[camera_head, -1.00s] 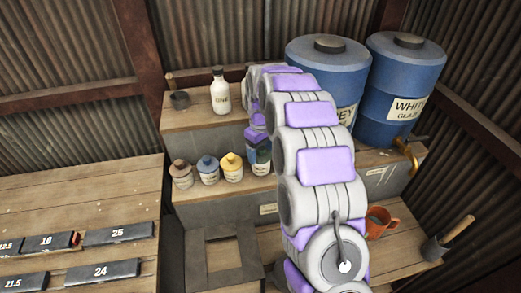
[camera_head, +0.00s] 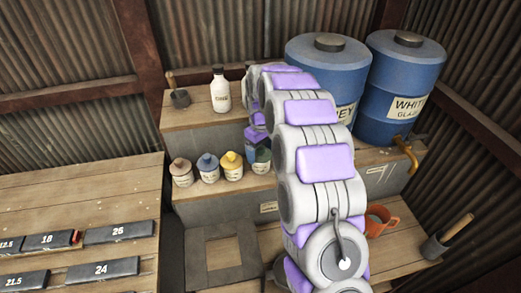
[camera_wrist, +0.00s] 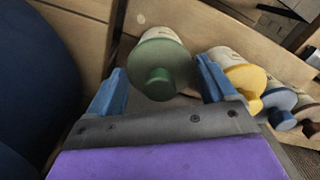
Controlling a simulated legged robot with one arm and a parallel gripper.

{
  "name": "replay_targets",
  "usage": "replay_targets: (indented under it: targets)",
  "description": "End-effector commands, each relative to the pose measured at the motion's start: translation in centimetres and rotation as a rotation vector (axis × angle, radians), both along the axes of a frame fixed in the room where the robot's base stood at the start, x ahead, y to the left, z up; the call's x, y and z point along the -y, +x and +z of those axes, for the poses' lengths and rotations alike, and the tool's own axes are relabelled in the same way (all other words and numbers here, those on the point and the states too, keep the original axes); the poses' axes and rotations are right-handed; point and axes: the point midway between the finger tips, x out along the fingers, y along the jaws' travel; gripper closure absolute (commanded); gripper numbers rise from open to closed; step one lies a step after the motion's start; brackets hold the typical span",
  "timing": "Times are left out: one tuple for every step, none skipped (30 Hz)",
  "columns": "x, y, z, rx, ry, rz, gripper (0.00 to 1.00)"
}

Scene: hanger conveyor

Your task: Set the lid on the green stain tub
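The green stain tub (camera_wrist: 158,34) stands on the shelf, at the top middle of the wrist view. Its green lid (camera_wrist: 160,78), with a round knob, lies over its mouth and looks seated. In the head view the green tub (camera_head: 263,156) is partly hidden by my arm, at the right end of the row of tubs. My gripper (camera_wrist: 161,64) is open, with one blue finger on each side of the lid and a visible gap to both. In the head view its purple body (camera_head: 257,135) is just above the green tub.
The yellow (camera_head: 232,166), blue (camera_head: 208,168) and brown (camera_head: 182,172) tubs stand close beside it, lidded. A white bottle (camera_head: 220,90) and two blue drums (camera_head: 396,90) stand on the upper step. An orange mug (camera_head: 380,220) is low at the right.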

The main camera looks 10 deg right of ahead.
Motion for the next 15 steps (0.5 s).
replay_targets:
  targets:
    - [0.0, 0.0, 0.0, 0.0, 0.0, 0.0, 0.12]
    - [0.0, 0.0, 0.0, 0.0, 0.0, 0.0, 0.12]
    - [0.01, -0.01, -0.01, 0.0, 0.0, 0.0, 0.12]
    - [0.01, -0.01, -0.01, 0.0, 0.0, 0.0, 0.12]
    - [0.01, -0.01, -0.01, 0.0, 0.0, 0.0, 0.12]
    - [0.01, -0.01, -0.01, 0.0, 0.0, 0.0, 0.12]
    - [0.01, -0.01, -0.01, 0.0, 0.0, 0.0, 0.12]
    - [0.01, -0.01, -0.02, 0.0, 0.0, 0.0, 0.12]
    - [0.01, -0.01, -0.01, 0.0, 0.0, 0.0, 0.12]
    - [0.01, -0.01, -0.01, 0.0, 0.0, 0.0, 0.12]
    - [0.01, -0.01, -0.01, 0.0, 0.0, 0.0, 0.12]
    - [0.0, 0.0, -0.01, 0.0, 0.0, 0.0, 0.12]
    - [0.0, 0.0, -0.01, 0.0, 0.0, 0.0, 0.12]
    - [0.0, 0.0, -0.01, 0.0, 0.0, 0.0, 0.09]
    - [0.0, 0.0, -0.01, 0.0, 0.0, 0.0, 0.06]
